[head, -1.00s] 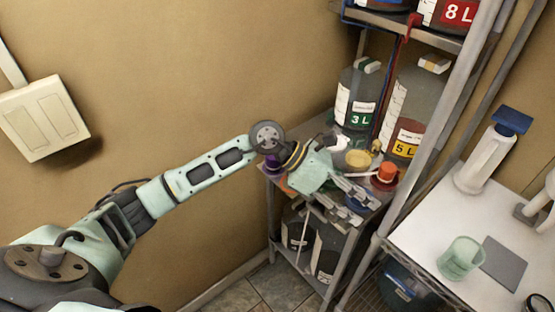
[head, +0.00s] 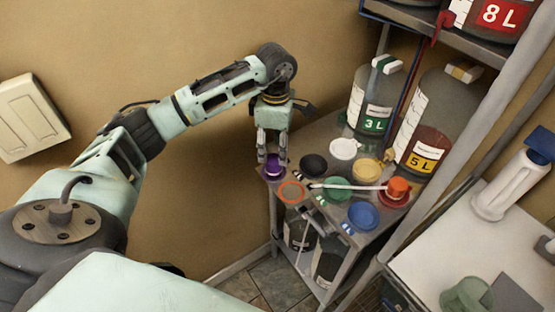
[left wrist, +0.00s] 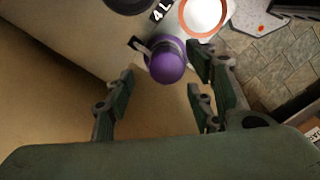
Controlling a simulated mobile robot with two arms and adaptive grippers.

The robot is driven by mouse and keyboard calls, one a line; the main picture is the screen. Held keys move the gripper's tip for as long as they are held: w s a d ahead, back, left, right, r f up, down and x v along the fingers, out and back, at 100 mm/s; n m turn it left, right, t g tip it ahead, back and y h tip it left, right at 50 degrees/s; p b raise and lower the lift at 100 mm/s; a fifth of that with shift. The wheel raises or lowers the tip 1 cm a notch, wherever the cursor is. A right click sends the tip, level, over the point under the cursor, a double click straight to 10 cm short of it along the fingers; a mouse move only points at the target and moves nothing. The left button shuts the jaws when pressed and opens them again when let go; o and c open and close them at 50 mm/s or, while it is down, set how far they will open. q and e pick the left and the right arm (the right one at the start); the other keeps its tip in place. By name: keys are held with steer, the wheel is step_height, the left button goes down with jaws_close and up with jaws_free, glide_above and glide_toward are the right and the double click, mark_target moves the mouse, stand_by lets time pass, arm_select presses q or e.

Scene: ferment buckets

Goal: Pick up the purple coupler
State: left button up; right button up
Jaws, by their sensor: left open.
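The purple coupler (head: 273,172) stands at the left corner of the shelf top. It also shows in the left wrist view as a round purple cap (left wrist: 168,62) with a grey tab at its left. My left gripper (head: 271,155) points down right over it, fingers apart on either side in the head view. In the left wrist view the open fingers (left wrist: 163,78) flank the coupler's near side, with nothing between them held. Whether they touch it I cannot tell. My right gripper is not in view.
An orange ring (head: 291,192) lies close to the coupler. Black (head: 314,165), white (head: 343,149), yellow (head: 367,171), green (head: 337,190), blue (head: 363,215) and red (head: 396,191) pieces share the shelf top. Large bottles (head: 373,100) stand behind. A wall borders the left.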

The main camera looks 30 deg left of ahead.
mark_target(274, 158)
arm_select(q)
steer(key=f+p, duration=0.1)
steer(key=s+f+p, duration=0.1)
steer(key=shift+a+f, duration=0.1)
steer(key=shift+f, duration=0.25)
steer(key=shift+w+f+p, duration=0.15)
steer(key=shift+f+p, duration=0.1)
steer(key=shift+f, duration=0.4)
steer(key=shift+w+f+p, duration=0.15)
steer(key=shift+f+p, duration=0.1)
steer(key=shift+f, duration=0.75)
steer(key=c, duration=1.2)
steer(key=shift+r, duration=0.1)
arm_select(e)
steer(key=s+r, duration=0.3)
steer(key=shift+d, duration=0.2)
